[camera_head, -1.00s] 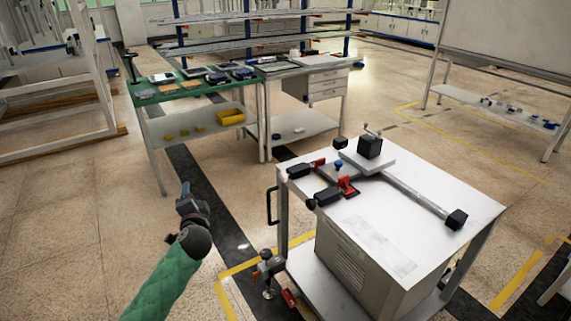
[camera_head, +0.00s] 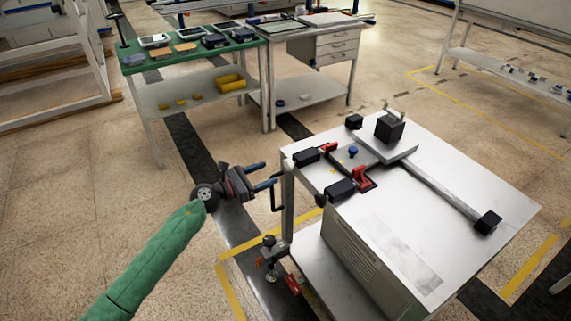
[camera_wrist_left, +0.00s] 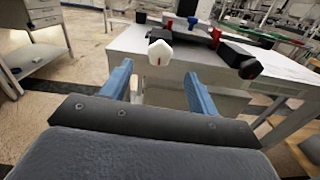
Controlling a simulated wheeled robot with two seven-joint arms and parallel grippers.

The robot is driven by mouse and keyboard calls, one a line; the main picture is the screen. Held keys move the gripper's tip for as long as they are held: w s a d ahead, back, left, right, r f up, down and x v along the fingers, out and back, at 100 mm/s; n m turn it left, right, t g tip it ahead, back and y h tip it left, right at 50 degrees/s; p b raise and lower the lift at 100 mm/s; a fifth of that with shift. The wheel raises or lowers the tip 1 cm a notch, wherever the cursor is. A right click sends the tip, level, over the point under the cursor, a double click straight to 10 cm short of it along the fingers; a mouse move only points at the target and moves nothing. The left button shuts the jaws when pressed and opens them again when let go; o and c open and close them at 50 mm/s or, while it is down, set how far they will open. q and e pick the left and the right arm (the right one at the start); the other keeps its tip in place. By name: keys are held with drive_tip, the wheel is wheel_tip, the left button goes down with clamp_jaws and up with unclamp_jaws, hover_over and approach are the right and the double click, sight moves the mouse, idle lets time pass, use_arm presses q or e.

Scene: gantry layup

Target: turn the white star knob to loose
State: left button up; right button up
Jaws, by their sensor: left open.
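The white star knob (camera_wrist_left: 160,52) shows in the left wrist view, ahead of my left gripper (camera_wrist_left: 158,80) and between the lines of its two blue fingers. It has a red mark on its face and sits at the near end of a black clamp on the white cart. In the head view I cannot make out its white face; the black clamp (camera_head: 307,156) is at the cart's left edge. My left gripper (camera_head: 266,176) is open and empty, left of the cart and apart from the knob. My right gripper is not in view.
A second black clamp (camera_head: 340,190) with a dark knob (camera_wrist_left: 250,68) lies beside it. The cart top (camera_head: 440,190) also holds a black block (camera_head: 389,127) and a long bar. A black handle (camera_head: 276,195) sticks out at the cart's left side. A green-topped table (camera_head: 180,60) stands behind.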

sight(286, 166)
use_arm(q)
drive_tip(key=shift+m, duration=0.4)
drive_tip(key=p+x, duration=0.2)
drive_tip(key=x, duration=0.4)
drive_tip(key=shift+w+d+f, duration=0.1)
drive_tip(key=shift+w+d, duration=0.05)
drive_tip(key=shift+w, duration=0.1)
drive_tip(key=shift+w+d+f, duration=0.1)
drive_tip(key=shift+w+d, duration=0.3)
drive_tip(key=shift+d, duration=0.2)
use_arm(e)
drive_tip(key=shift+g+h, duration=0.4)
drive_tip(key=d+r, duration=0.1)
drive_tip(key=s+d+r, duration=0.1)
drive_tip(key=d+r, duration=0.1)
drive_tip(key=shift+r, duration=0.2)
use_arm(q)
drive_tip(key=c, duration=1)
